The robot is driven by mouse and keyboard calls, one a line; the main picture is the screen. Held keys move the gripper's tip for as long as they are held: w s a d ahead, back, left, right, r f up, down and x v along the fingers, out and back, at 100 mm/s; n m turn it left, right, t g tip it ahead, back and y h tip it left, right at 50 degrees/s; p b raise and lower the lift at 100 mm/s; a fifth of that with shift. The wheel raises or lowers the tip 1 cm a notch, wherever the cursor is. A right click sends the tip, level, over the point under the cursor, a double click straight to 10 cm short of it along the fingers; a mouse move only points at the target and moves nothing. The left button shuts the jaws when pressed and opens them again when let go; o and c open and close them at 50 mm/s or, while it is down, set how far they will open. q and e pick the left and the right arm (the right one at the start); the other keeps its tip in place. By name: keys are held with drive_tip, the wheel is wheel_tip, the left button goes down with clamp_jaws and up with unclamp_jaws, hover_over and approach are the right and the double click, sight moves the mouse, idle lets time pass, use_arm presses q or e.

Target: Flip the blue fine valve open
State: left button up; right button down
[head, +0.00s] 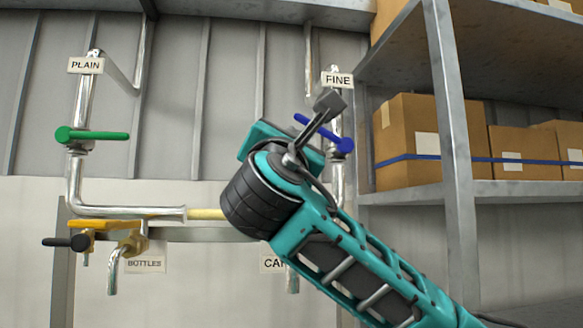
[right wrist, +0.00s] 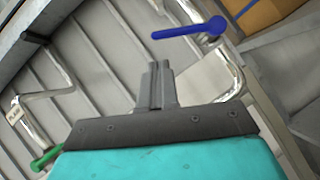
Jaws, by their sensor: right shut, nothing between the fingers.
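The blue fine valve handle (head: 342,144) is on the vertical metal pipe below the FINE sign (head: 338,79) in the head view. It sticks out crosswise to the left, tilted slightly up, from its round hub at the pipe. My right gripper (head: 329,103) is in front of it and hides its middle. In the right wrist view, the blue handle (right wrist: 185,32) is above and to the right of the shut fingertips (right wrist: 158,64). A gap shows between them there, and nothing is between the fingers. My left gripper is not in view.
A green valve handle (head: 95,135) sits crosswise on the pipe under the PLAIN sign (head: 85,66). A yellow handle (head: 103,225) and a black knob are below it. A metal shelf post (head: 452,150) and cardboard boxes (head: 408,140) stand right of the blue valve.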

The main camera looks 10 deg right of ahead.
sight(319, 129)
use_arm(q)
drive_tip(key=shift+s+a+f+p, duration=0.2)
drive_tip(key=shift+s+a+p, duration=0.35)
drive_tip(key=shift+p, duration=0.6)
use_arm(e)
drive_tip(key=x, duration=0.9)
drive_tip(key=shift+w+f, duration=0.2)
drive_tip(key=shift+w, duration=0.3)
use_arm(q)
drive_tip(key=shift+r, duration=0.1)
